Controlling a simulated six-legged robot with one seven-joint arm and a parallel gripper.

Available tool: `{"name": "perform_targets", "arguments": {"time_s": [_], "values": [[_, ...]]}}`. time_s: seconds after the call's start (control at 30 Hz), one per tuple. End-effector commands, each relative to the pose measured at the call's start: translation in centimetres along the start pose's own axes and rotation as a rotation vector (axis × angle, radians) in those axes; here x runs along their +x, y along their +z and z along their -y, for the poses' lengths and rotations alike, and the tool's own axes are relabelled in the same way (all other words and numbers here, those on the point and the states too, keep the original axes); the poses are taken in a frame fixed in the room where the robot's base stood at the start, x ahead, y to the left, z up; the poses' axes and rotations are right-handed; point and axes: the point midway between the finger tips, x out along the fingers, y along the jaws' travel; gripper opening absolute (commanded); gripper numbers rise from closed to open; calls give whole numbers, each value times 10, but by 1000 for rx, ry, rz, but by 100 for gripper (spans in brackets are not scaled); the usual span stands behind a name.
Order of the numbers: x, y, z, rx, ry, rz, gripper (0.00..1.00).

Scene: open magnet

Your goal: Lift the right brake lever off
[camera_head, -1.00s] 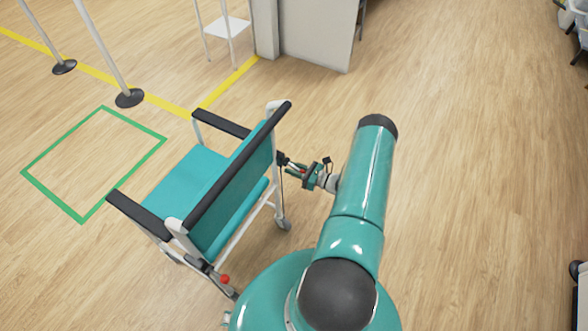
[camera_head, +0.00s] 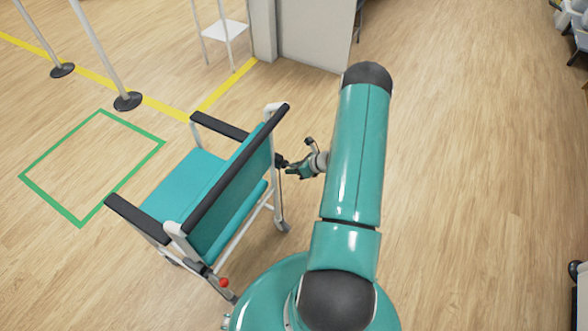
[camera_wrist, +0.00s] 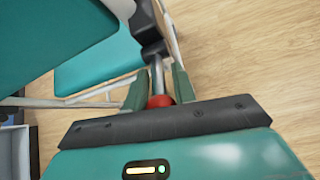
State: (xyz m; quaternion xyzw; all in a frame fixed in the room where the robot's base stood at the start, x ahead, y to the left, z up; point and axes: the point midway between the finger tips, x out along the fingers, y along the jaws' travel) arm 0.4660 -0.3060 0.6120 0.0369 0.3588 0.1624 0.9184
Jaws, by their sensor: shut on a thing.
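A wheeled chair with teal seat and back (camera_head: 232,187) stands in front of my arm, its back toward me. Its right brake lever (camera_wrist: 157,78) is a grey rod with a red knob (camera_wrist: 160,101), seen in the wrist view; it leads up to a dark bracket (camera_wrist: 151,47) on the frame. My gripper (camera_wrist: 155,88) has one finger on each side of the lever near the knob and is shut on it. In the head view my gripper (camera_head: 287,171) is at the chair's right rear side and hides most of this lever. The other brake lever's red knob (camera_head: 225,282) shows at the left rear.
A green floor outline (camera_head: 92,168) lies to the left of the chair. Two posts with dark round bases (camera_head: 128,101) stand behind it near a yellow line. A white stand (camera_head: 227,30) and a grey panel (camera_head: 316,35) are at the back.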

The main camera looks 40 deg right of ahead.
Motion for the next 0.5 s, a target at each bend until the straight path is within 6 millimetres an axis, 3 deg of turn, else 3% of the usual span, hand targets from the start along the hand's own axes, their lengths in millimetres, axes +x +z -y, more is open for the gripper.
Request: {"name": "perform_targets", "arguments": {"time_s": [0.5], "values": [[-2,3,0,6,-15,-77,0]]}}
